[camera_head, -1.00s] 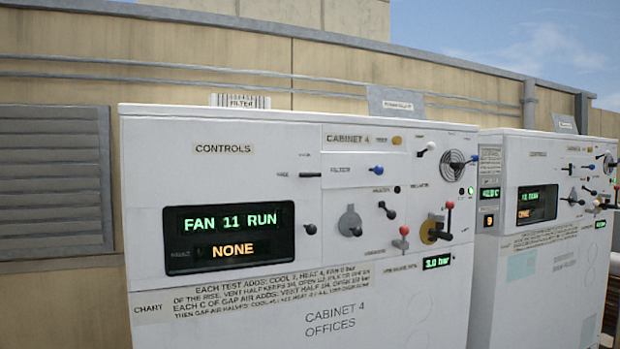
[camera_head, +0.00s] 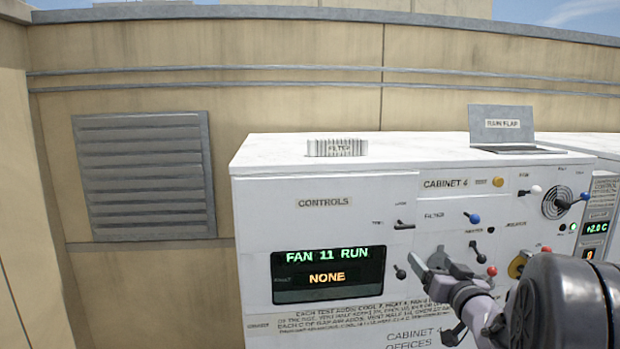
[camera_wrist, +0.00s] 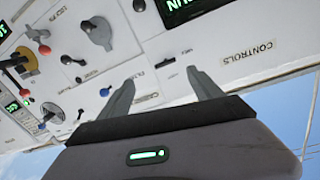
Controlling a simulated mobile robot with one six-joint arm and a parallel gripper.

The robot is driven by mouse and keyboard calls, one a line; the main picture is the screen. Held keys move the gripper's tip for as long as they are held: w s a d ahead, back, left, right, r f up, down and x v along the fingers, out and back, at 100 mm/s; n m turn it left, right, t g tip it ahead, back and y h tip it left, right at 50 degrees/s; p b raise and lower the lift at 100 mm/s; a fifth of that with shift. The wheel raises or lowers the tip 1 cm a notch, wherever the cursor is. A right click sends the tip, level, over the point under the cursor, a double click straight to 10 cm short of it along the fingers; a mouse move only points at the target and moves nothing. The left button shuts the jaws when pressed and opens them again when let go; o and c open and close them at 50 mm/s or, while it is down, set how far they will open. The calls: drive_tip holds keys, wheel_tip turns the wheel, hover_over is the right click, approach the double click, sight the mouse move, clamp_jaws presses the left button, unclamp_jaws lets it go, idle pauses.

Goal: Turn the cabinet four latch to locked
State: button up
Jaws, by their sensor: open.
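Cabinet 4 (camera_head: 255,225) is a white box with a control panel. A small black lever (camera_head: 404,225) sits left of the FILTER label, roughly horizontal, with tiny labels that I cannot read; it may be the latch. In the wrist view the panel is upside down and this lever (camera_wrist: 172,59) shows between and beyond my fingertips, apart from them. My gripper (camera_head: 446,268) is open and empty in front of the panel, below and right of that lever. It hides part of the grey disc with a black handle (camera_wrist: 97,32). My open fingers also show in the wrist view (camera_wrist: 160,80).
The display (camera_head: 327,275) reads FAN 11 RUN and NONE. Blue (camera_head: 473,218), red (camera_head: 491,271) and white (camera_head: 536,190) knobbed controls crowd the panel's right. Another cabinet stands at right.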

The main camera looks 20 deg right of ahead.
drive_tip(key=d+r+p, duration=0.1)
drive_tip(key=r, duration=0.1)
drive_tip(key=n+t+y+p, duration=0.1)
drive_tip(key=p, duration=0.4)
approach(406, 228)
drive_tip(key=x, duration=0.9)
drive_tip(key=shift+w+r, duration=0.15)
drive_tip(key=shift+w+d, duration=0.2)
drive_tip(key=shift+w, duration=0.25)
drive_tip(key=shift+a, duration=0.1)
drive_tip(key=c, duration=1.1)
